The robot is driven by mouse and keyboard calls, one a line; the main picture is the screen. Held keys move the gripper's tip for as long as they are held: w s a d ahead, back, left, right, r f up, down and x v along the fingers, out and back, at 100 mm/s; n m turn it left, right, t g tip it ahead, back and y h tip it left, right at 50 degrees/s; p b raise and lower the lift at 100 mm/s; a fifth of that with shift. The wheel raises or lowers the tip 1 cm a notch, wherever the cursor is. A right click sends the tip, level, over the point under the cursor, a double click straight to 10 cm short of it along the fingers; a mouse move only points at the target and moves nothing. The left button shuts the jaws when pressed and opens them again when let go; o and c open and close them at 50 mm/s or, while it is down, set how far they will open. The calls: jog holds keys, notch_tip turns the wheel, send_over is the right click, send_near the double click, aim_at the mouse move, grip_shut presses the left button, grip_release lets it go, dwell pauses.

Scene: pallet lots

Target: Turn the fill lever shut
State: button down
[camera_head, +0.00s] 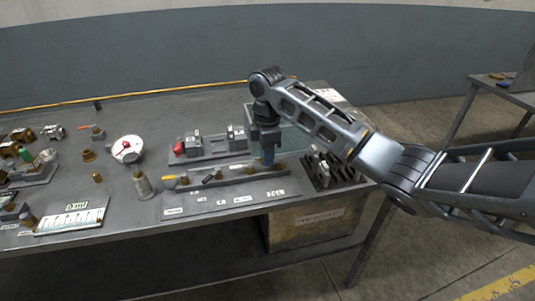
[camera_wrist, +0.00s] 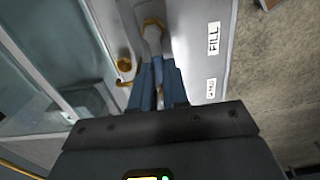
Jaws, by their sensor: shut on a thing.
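The fill lever (camera_wrist: 152,42) is a pale grey handle with a brass end, seen at the top middle of the wrist view. A white label reading FILL (camera_wrist: 213,37) is beside it on the grey panel. My gripper (camera_wrist: 157,66) has its blue fingers shut on the lever. In the head view my gripper (camera_head: 268,156) points down at the right end of a dark rail (camera_head: 225,178) that carries several small levers and brass fittings. The fingers and arm hide much of the fill lever there, so its exact angle is hard to tell.
The grey bench (camera_head: 120,205) holds a round gauge (camera_head: 127,148) with a red needle, a grey block strip with a red knob (camera_head: 178,147), and a clear-walled tank (camera_head: 292,137) behind my gripper. A dark rack (camera_head: 335,171) is close to its right. A brass hook (camera_wrist: 124,66) shows near my fingers.

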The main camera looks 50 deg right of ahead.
jog(key=c, duration=1.1)
grip_release()
